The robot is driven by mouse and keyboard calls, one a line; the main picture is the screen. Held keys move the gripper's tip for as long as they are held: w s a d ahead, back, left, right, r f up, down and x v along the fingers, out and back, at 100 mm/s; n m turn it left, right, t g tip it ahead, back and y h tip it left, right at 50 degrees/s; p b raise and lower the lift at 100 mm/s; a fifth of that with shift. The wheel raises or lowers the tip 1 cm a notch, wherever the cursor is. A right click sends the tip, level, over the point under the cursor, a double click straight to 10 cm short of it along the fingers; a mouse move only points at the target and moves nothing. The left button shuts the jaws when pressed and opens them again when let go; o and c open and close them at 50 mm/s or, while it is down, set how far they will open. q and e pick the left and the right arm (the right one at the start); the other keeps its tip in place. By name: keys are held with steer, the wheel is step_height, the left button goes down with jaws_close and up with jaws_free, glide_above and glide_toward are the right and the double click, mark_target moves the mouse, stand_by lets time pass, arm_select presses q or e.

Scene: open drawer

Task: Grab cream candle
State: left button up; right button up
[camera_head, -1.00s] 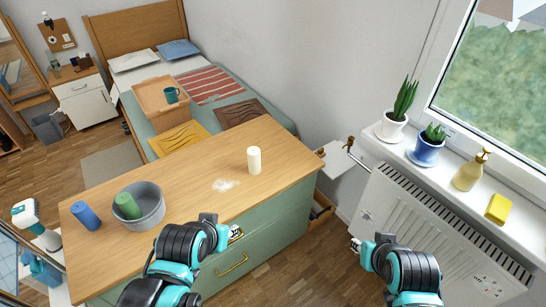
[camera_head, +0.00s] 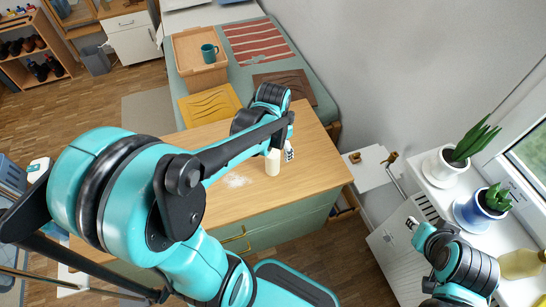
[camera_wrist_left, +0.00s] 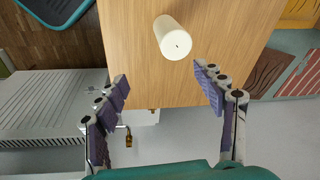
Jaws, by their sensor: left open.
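The cream candle (camera_head: 272,162) stands upright on the wooden dresser top (camera_head: 317,165), near its right end. My left gripper (camera_head: 289,150) is beside it, just to its right in the head view. In the left wrist view, the candle (camera_wrist_left: 172,38) is seen from above, just beyond the spread fingertips of my left gripper (camera_wrist_left: 160,80). The gripper is open and nothing is between its fingers. My right gripper (camera_head: 412,223) is over by the radiator, away from the candle; its finger opening is too small to make out.
A pale patch (camera_head: 236,181) lies on the dresser left of the candle. My left arm hides the dresser's left part. A bed with a wooden tray (camera_head: 190,62) and teal mug (camera_head: 209,53) stands behind. Potted plants (camera_head: 484,206) stand on the right sill.

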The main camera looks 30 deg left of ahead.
mark_target(272, 160)
arm_select(q)
steer(key=a+f, duration=0.1)
steer(key=f, duration=0.1)
steer(key=w+a+f+m+g+p, duration=0.1)
steer(key=w+a+f+m+g, duration=0.1)
steer(key=f, duration=0.1)
steer(key=shift+w+a+f, duration=0.25)
steer(key=shift+a+f, duration=0.1)
steer(key=shift+a, duration=0.05)
steer(key=shift+a+f, duration=0.1)
steer(key=shift+f, duration=0.2)
steer(key=f+b, duration=0.1)
steer(key=f, duration=0.1)
steer(key=f+b, duration=0.1)
steer(key=f, duration=0.2)
steer(key=f+b, duration=0.1)
steer(key=f, duration=0.2)
steer(key=shift+d, duration=0.25)
steer(key=shift+s+r, duration=0.1)
steer(key=c, duration=1.5)
steer(key=shift+o, duration=0.2)
steer(key=shift+r, duration=0.15)
